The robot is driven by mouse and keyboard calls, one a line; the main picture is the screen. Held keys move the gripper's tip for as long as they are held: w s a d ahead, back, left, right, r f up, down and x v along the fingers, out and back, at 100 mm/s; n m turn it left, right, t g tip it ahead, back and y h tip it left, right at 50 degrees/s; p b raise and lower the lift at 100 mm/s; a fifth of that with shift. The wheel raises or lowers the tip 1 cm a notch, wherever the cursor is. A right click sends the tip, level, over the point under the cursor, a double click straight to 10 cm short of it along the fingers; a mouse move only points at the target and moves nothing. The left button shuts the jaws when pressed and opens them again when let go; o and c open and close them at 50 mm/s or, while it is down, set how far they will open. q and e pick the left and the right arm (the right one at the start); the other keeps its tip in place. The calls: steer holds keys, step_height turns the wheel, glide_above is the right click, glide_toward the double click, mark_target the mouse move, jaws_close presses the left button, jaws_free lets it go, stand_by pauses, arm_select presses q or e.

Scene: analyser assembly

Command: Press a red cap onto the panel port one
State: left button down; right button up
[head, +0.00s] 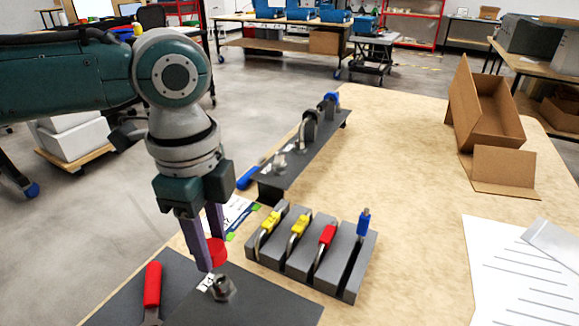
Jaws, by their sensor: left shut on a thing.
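My left gripper (211,250) comes down from the upper left, its purple fingers shut on a red cap (218,253). The cap is partly hidden by the near finger. It appears just above and slightly behind a grey metal port fitting (222,288) on a dark panel (270,305) at the bottom of the head view. A small white label (206,283) lies beside the fitting; its marking is too small to read. I cannot tell the exact gap between cap and fitting. My right gripper is not in view.
A red-handled tool (152,285) lies left of the fitting. A grey rack (345,285) holds yellow, red and blue-handled tools. Behind it stands another dark panel (275,182) with fittings. An open cardboard box (470,110) and papers (510,285) lie right; the table between is clear.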

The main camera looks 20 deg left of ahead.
mark_target(216, 263)
arm_select(q)
steer(key=shift+f+b, duration=1.5)
steer(key=shift+b, duration=0.1)
steer(key=shift+f+b, duration=0.35)
steer(key=shift+f, duration=0.45)
steer(key=shift+f+p, duration=0.15)
steer(key=shift+p, duration=0.2)
steer(key=shift+n+p, duration=0.3)
steer(key=shift+f+b, duration=0.7)
steer(key=shift+f, duration=0.4)
steer(key=shift+c, duration=1.8)
jaws_free()
steer(key=shift+r, duration=0.2)
